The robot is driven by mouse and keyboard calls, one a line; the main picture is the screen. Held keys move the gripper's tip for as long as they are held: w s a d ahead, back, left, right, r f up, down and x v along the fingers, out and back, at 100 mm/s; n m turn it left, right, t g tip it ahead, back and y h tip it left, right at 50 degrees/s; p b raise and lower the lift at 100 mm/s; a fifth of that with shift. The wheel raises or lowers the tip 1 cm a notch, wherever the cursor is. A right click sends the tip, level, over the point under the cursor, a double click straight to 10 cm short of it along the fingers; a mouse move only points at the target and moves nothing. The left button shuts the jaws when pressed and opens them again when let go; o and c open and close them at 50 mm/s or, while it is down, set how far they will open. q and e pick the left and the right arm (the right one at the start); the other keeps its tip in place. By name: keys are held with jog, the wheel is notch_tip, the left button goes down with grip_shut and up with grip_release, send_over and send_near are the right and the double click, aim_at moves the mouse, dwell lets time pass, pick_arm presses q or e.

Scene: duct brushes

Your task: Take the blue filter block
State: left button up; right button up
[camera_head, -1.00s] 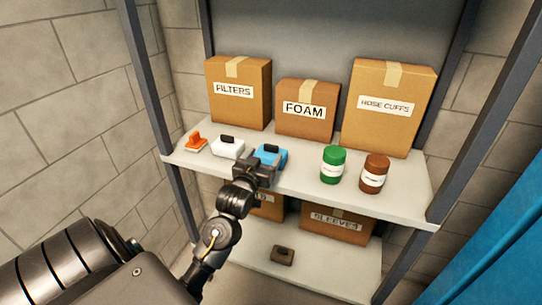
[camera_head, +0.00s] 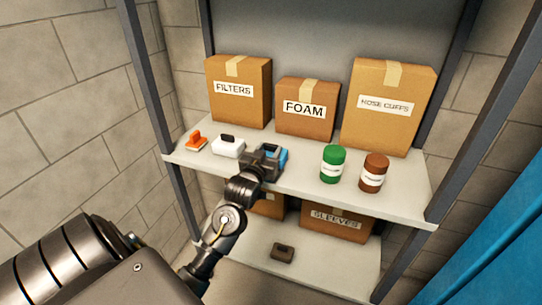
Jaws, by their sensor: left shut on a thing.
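The blue filter block (camera_head: 284,158) is on the upper shelf (camera_head: 310,184), in front of the box marked FOAM. My left gripper (camera_head: 266,152) reaches in from the front and is shut on the block, covering most of it. Only blue parts at its right side and between the fingers show. I cannot tell whether the block still touches the shelf. My right gripper is not in view.
A white block (camera_head: 229,147) with a dark handle stands close left of my gripper, and an orange brush (camera_head: 196,140) beyond it. A green jar (camera_head: 333,163) and a brown jar (camera_head: 374,172) stand to the right. A dark block (camera_head: 283,253) lies on the lower shelf.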

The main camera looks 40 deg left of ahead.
pick_arm(q)
jog(key=shift+r, duration=0.55)
jog(key=s+d+r+p, duration=0.2)
jog(key=s+r+p, duration=0.2)
jog(key=s+r, duration=0.2)
jog(key=s+d+r+p, duration=0.3)
jog(key=s+r+p, duration=0.1)
jog(key=s+r, duration=0.2)
jog(key=shift+s+d+p, duration=0.25)
jog(key=shift+s+p, duration=0.15)
jog(key=shift+s, duration=0.05)
